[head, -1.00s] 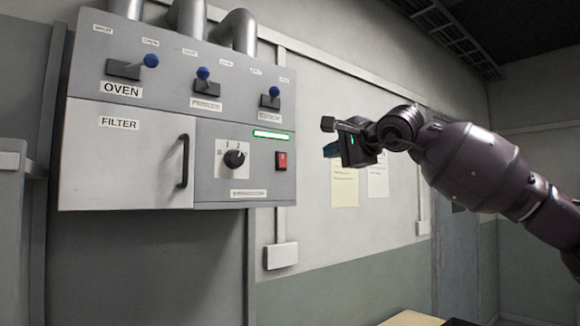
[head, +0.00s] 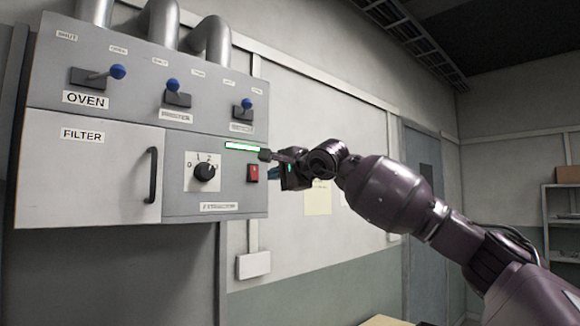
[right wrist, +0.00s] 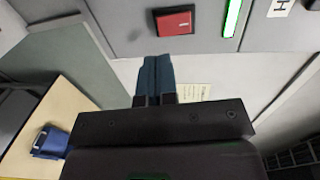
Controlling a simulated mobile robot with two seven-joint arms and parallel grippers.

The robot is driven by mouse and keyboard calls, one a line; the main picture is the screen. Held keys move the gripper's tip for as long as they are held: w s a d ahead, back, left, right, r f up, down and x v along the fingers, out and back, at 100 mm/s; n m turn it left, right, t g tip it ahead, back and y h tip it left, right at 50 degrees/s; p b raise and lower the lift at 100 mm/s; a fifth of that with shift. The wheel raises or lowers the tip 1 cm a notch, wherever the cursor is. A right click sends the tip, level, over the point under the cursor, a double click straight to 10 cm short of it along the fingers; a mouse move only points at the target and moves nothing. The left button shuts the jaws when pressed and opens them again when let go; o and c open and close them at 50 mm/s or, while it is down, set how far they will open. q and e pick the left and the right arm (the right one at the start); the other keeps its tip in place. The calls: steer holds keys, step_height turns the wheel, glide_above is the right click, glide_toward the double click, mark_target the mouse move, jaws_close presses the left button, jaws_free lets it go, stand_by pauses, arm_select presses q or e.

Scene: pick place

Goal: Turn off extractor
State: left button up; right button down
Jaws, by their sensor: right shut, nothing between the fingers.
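The extractor panel (head: 225,192) is on the lower right of the grey wall unit. It holds a black dial (head: 204,172) numbered from 0, a lit green bar (head: 242,147) and a red switch (head: 253,173). The label below the dial appears to read extractor. My right gripper (head: 272,173) is shut and empty, just right of the red switch, with a small gap seeming to remain. In the right wrist view its blue fingers (right wrist: 157,62) are together, pointing at the panel just below the red switch (right wrist: 175,22). My left gripper is not in view.
Levers with blue knobs, such as the oven lever (head: 117,72), stick out above. The filter door (head: 85,165) with a black handle is at the left. A table (right wrist: 75,110) with a blue object (right wrist: 48,142) shows in the right wrist view.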

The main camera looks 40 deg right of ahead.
mark_target(258, 180)
steer(key=w, duration=0.2)
steer(key=w+p, duration=0.1)
steer(key=shift+w+a+f, duration=0.2)
steer(key=shift+w, duration=0.2)
steer(key=shift+w+f, duration=0.1)
steer(key=shift+w, duration=0.4)
steer(key=shift+w+f, duration=0.1)
steer(key=shift+w+f+t+b, duration=0.3)
steer(key=shift+t+b, duration=0.1)
steer(key=shift+b, duration=0.45)
steer(key=shift+r, duration=0.15)
steer(key=shift+s+r, duration=0.1)
